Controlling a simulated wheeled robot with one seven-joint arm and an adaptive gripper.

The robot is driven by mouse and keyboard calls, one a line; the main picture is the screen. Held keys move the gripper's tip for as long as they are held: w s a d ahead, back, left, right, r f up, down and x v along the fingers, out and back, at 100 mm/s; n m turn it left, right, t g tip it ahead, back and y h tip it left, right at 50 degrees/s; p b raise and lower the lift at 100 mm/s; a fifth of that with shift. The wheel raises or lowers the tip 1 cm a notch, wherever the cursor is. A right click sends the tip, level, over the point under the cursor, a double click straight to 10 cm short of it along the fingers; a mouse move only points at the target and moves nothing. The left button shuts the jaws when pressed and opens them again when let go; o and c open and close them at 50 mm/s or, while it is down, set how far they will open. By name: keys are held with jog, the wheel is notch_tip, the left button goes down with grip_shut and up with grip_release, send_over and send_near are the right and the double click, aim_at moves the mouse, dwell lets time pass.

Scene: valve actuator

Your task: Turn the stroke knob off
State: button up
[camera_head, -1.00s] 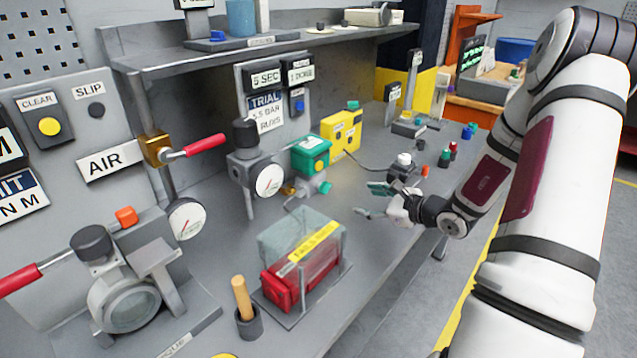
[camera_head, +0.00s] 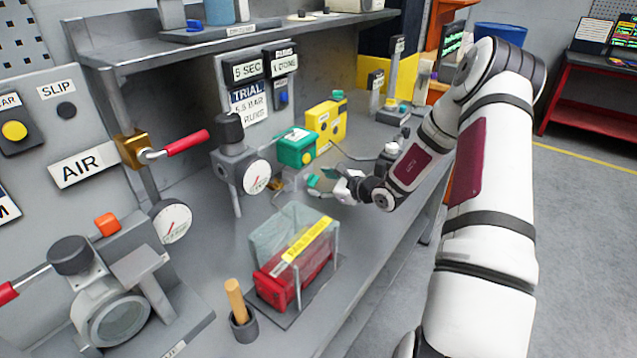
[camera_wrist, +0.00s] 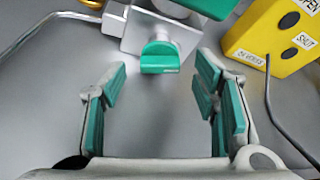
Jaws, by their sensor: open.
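A teal knob (camera_wrist: 160,58) sticks out from a grey metal block (camera_wrist: 162,28) at the top middle of the wrist view. I cannot read a stroke label on it. My gripper (camera_wrist: 162,84) is open, with its teal-padded fingers at left and right and the knob ahead, roughly centred between the fingertips. No contact shows. In the head view my gripper (camera_head: 322,183) is beside the valve actuator with the green box (camera_head: 296,147). The knob there is hard to tell apart from my teal finger pads.
A yellow box (camera_wrist: 275,35) with a cable stands right of the knob. A clear-covered red box (camera_head: 292,262) and a wooden-handled tool in a cup (camera_head: 242,322) are nearer on the bench. A gauge valve (camera_head: 257,177) stands left of the actuator.

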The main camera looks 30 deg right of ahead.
jog(key=shift+x, duration=1)
jog(key=c, duration=1.2)
jog(key=shift+o, duration=0.2)
jog(key=shift+d+m+g+y, duration=0.15)
jog(key=shift+m+g+y, duration=0.25)
jog(key=shift+m+y, duration=0.85)
jog(key=shift+m+h, duration=0.25)
jog(key=shift+m, duration=0.1)
